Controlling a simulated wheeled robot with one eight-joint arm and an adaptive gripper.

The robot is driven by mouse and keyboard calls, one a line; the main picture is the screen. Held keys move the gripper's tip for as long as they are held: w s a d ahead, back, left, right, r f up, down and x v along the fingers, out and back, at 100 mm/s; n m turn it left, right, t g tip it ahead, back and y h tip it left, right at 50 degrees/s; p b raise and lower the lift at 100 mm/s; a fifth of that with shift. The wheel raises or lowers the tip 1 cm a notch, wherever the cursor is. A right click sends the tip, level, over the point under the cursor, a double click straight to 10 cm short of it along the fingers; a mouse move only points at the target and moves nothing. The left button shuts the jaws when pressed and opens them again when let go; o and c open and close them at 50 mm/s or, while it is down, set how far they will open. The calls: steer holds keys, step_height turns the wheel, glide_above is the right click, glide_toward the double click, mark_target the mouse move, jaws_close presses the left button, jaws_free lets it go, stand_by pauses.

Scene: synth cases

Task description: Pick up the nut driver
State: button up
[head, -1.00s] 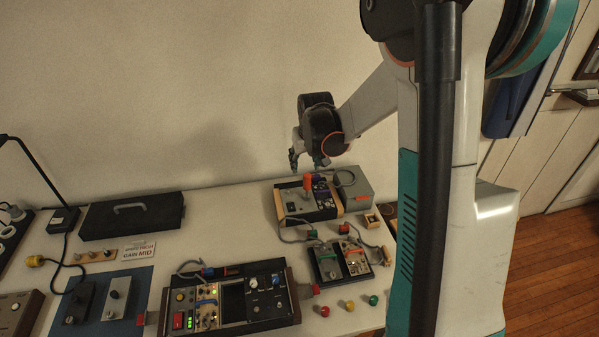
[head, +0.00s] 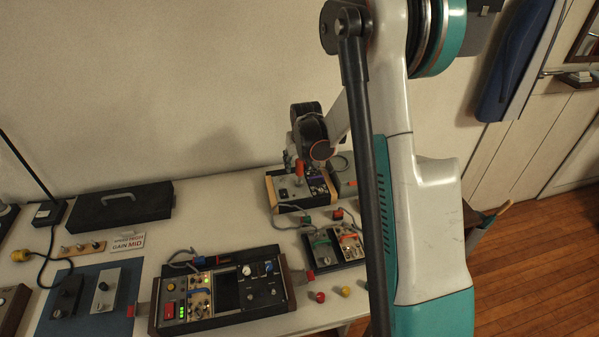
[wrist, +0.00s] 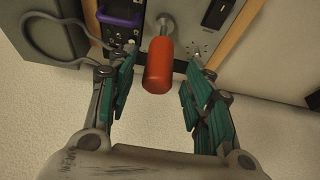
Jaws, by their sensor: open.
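The nut driver shows an orange-red handle (wrist: 159,66) and a short metal shaft running to a panel in the wrist view. It also shows in the head view (head: 299,168), in front of my gripper at the back of the table. My gripper (wrist: 155,95) is open, with one teal-padded finger on each side of the handle. I see a gap between the handle and each finger. In the head view my gripper (head: 297,180) is small and partly hidden by the arm. The shaft's far end meets the silver panel of a wood-sided module (head: 290,206).
A larger synth case (head: 228,290), a black closed case (head: 122,204) and a blue mat (head: 90,295) are on the table. Coloured knobs (head: 321,297) stand near the front edge.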

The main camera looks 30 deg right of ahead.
mark_target(298, 167)
steer(key=b+x, duration=0.1)
steer(key=x, duration=0.3)
steer(key=shift+s+d+f, duration=0.1)
steer(key=shift+f, duration=0.05)
steer(key=shift+c, duration=0.3)
jaws_close()
